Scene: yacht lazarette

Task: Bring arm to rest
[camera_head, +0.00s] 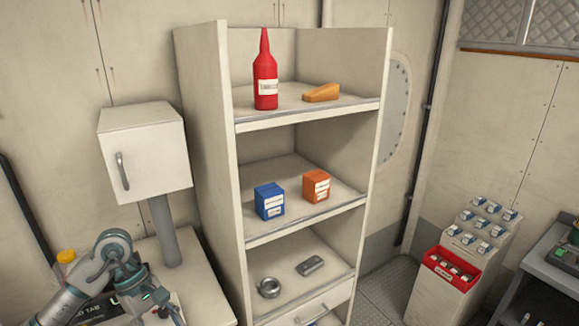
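My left arm (83,283) comes in at the lower left of the head view, bent at a joint and folded down over a pale counter (206,296). My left gripper (168,313) is at the bottom edge, partly cut off and small. I cannot tell whether its fingers are open or shut, or whether they hold anything. My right arm and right gripper are not in the view.
A shelf unit (209,150) holds a red bottle (265,80), an orange wedge (321,93), a blue box (269,202), an orange box (316,186), a metal ring (269,288) and a grey block (310,266). A white cabinet (150,150) stands on a post. A red bin (452,268) is at right.

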